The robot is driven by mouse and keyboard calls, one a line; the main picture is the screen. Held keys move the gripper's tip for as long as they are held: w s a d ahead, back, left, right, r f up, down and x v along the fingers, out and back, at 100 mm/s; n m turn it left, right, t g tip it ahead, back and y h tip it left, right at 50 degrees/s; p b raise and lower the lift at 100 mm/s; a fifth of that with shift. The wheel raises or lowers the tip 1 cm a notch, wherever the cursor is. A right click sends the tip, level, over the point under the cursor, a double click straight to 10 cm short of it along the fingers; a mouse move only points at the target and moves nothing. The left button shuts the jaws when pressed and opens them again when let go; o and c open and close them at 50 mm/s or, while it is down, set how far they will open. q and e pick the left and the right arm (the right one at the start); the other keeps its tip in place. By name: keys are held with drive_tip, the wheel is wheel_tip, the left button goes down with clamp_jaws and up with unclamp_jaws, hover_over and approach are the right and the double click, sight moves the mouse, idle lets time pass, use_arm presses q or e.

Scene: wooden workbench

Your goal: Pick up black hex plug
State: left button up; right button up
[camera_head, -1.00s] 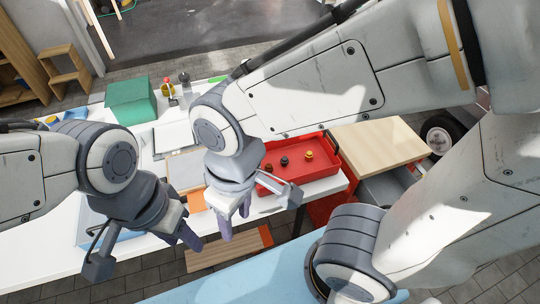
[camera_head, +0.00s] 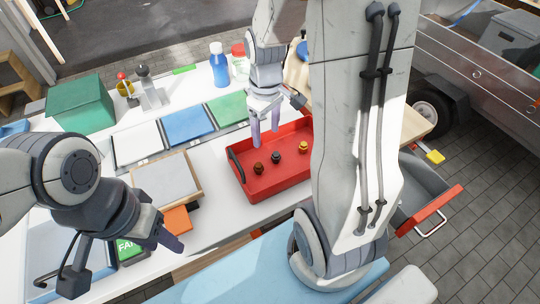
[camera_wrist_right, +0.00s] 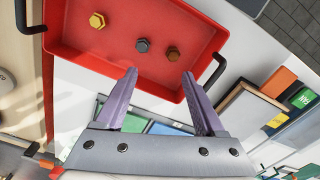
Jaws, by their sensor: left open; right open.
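The black hex plug (camera_head: 276,157) stands in the red tray (camera_head: 240,190), between a brown plug (camera_head: 258,169) and a yellow plug (camera_head: 303,147). In the right wrist view it looks dark grey (camera_wrist_right: 143,45), with the yellow plug (camera_wrist_right: 97,20) on its left and the brown plug (camera_wrist_right: 173,53) on its right. My right gripper (camera_head: 265,134) is open and empty above the far side of the tray. Its fingers (camera_wrist_right: 159,73) point toward the plugs, apart from them. My left gripper (camera_head: 124,264) is open and empty over the bench's near left part.
Blue (camera_head: 188,126) and green (camera_head: 228,106) panels lie behind the tray. A wood-framed grey board (camera_head: 160,180) and an orange block (camera_head: 177,220) lie to its left. A blue bottle (camera_head: 219,65) stands at the back. An open drawer (camera_head: 428,208) juts out at right.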

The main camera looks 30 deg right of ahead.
drive_tip(key=d+f, duration=0.2)
drive_tip(key=d, duration=0.1)
drive_tip(key=shift+d+f, duration=0.3)
drive_tip(key=b, duration=0.1)
hover_over(276, 153)
drive_tip(key=f, duration=0.4)
drive_tip(key=shift+s+f, duration=0.25)
drive_tip(key=f, duration=0.5)
drive_tip(key=shift+w+f, duration=0.2)
drive_tip(key=shift+f, duration=0.1)
clamp_jaws()
